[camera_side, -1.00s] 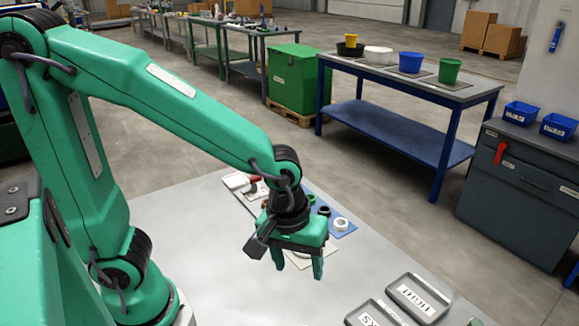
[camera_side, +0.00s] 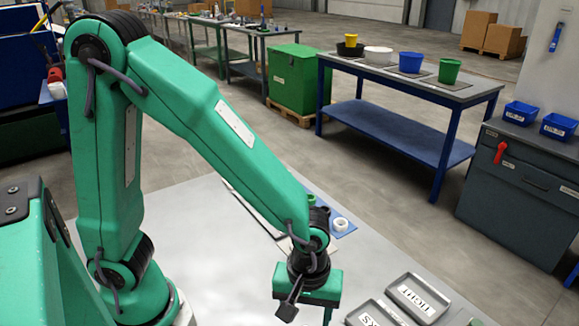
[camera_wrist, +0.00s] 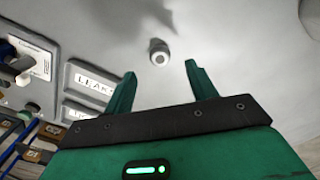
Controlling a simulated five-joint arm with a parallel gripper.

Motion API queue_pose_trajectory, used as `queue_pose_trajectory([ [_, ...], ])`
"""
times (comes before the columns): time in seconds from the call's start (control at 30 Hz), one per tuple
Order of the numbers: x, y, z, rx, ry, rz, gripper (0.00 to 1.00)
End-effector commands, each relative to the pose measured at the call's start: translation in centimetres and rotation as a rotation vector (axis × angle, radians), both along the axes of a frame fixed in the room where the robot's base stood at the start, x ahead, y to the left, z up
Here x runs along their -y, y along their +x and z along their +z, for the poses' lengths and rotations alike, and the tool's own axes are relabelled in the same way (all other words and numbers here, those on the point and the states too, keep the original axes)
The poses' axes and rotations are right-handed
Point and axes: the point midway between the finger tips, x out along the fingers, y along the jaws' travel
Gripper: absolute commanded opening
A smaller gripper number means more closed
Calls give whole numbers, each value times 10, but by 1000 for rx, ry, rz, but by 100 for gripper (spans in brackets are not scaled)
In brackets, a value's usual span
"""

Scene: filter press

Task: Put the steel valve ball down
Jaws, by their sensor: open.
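The steel valve ball (camera_wrist: 159,52) shows in the wrist view as a small grey ball with a pale round hole or face. It rests on the grey table top, apart from my gripper (camera_wrist: 160,74). The two green fingers are spread wide, and the ball lies beyond their tips, roughly in line with the gap between them. Nothing is held. In the side view my gripper is low at the bottom of the picture, its fingers partly cut off, and the ball is not visible.
A tray labelled TIGHT (camera_side: 426,287) and a second tray (camera_side: 352,317), labelled LEAKS (camera_wrist: 95,82) in the wrist view, are to the right of the gripper in the side view. A white ring (camera_side: 340,225) lies on a blue mat (camera_side: 351,231) behind. The table around the ball is clear.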

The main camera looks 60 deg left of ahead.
Motion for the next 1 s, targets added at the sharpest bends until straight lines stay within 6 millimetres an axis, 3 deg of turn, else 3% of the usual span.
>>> queue_pose_trajectory([
  [0.43,-1,0,-11,-1,1,0,57],
  [1.0,-2,2,-56,-1,1,0,57],
])
